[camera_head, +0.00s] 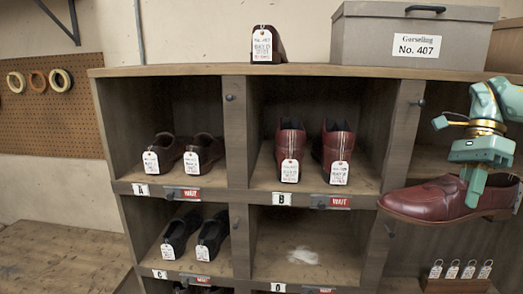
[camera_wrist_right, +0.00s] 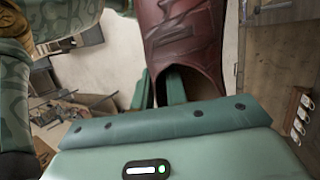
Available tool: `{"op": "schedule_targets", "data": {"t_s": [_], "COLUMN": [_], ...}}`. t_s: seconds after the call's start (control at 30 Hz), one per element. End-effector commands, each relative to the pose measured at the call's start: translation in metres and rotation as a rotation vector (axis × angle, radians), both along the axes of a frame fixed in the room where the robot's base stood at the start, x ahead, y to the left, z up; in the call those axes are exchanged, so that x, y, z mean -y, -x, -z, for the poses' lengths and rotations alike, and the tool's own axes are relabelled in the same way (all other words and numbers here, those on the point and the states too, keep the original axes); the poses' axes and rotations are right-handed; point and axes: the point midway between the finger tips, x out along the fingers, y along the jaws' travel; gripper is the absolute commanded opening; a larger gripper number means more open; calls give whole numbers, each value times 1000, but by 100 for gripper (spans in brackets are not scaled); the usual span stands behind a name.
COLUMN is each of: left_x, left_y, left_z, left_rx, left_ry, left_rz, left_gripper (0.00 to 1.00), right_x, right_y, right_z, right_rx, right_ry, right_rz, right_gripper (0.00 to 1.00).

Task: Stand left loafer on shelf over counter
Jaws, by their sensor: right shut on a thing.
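A dark red-brown loafer (camera_head: 437,200) hangs at the right of the head view, roughly level, toe to the left. My right gripper (camera_head: 475,188) comes down from above and is shut on it near the heel opening. In the right wrist view the loafer (camera_wrist_right: 185,45) extends upward from between the green fingers (camera_wrist_right: 160,90). The wooden shelf unit (camera_head: 240,130) stands behind, with cubbies marked A, B and C and a lower one beside C. The loafer is in front of the unit's right side. My left gripper is out of view.
Cubby A holds tagged brown shoes (camera_head: 187,153); B holds tagged red-brown shoes (camera_head: 291,148); C holds black shoes (camera_head: 180,235). The cubby right of C has bare floor (camera_head: 275,250) and a pale patch. A grey box (camera_head: 410,36) sits on top. A tag rack (camera_head: 459,284) stands below the loafer.

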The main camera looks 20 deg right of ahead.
Motion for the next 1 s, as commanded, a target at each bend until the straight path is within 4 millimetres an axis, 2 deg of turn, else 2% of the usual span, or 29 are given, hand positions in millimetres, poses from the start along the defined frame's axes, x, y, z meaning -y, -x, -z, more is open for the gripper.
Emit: {"op": "schedule_targets", "data": {"t_s": [0.03, 0.17, 0.27, 0.43, 0.57, 0.67, 0.77, 0.8, 0.87, 1.0], "left_x": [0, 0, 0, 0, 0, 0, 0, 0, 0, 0], "left_y": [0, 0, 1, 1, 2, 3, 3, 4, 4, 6], "left_z": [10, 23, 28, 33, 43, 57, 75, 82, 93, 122], "left_rx": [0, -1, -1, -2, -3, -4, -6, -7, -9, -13], "left_ry": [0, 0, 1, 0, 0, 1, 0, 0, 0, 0], "left_rz": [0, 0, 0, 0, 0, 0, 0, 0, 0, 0], "left_gripper": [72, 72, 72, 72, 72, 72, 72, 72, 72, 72], "right_x": [-4, -15, -22, -31, -45, -68, -102, -117, -141, -201], "right_y": [0, -1, -3, -5, -7, -12, -19, -21, -25, -34], "right_z": [29, 87, 110, 132, 166, 209, 258, 277, 303, 359], "right_rx": [5, 10, 12, 16, 12, 12, 13, 13, 14, 13], "right_ry": [-10, -12, -11, -4, 0, -1, -2, -3, -1, -1], "right_rz": [-62, -218, -291, -371, -473, -617, -808, -889, -1015, -1334], "right_gripper": [0, 0, 0, 0, 0, 0, 0, 0, 0, 0]}}
